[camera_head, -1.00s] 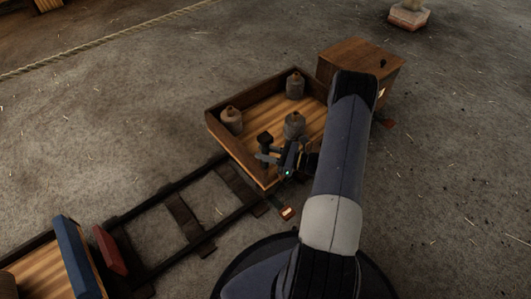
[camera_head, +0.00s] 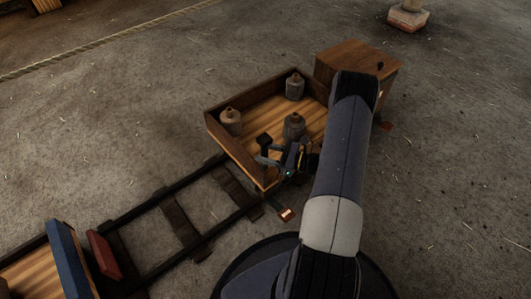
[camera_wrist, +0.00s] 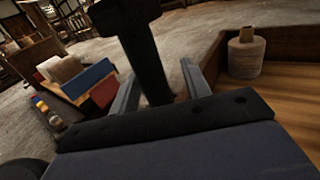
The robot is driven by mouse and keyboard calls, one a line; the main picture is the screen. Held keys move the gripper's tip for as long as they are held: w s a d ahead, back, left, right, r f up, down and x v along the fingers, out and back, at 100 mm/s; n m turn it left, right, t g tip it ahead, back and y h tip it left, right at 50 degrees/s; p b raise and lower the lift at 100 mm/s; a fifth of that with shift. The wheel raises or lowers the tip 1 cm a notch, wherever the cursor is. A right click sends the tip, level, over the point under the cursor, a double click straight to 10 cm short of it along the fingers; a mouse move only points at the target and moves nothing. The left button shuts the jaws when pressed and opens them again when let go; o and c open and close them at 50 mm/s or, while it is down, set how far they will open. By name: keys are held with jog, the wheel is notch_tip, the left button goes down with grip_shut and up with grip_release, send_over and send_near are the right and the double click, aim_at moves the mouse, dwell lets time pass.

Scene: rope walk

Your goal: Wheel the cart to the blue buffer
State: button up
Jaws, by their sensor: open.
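The cart (camera_head: 222,142) is a low-walled wooden tray on rails, carrying several grey spool-like weights with brown tops. A dark T-shaped handle post (camera_head: 264,141) rises at its near edge; it also shows in the wrist view (camera_wrist: 143,62). My gripper (camera_head: 283,160) is open at the post. In the wrist view, its fingers (camera_wrist: 160,88) stand on either side of the post; contact cannot be told. The blue buffer (camera_head: 70,260) is an upright blue board on a wooden stand at lower left, with a red block (camera_head: 103,255) on its track side.
The rails (camera_head: 180,225) run on dark sleepers between cart and buffer, clear of objects. A wooden box (camera_head: 352,62) stands at the cart's far end. A small red-and-white piece (camera_head: 286,215) lies beside the track. A rope (camera_head: 110,42) crosses the ground behind.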

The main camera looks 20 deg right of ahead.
jog(key=p+v, duration=0.2)
jog(key=v, duration=0.8)
jog(key=shift+s+d+p, duration=0.2)
jog(key=shift+s+p, duration=0.1)
jog(key=shift+s, duration=0.05)
jog(key=shift+w+a, duration=0.1)
jog(key=b+x, duration=0.2)
jog(key=x, duration=0.8)
jog(key=shift+w+a+b, duration=0.15)
jog(key=shift+a+b, duration=0.15)
jog(key=shift+b, duration=0.05)
jog(key=shift+a, duration=0.35)
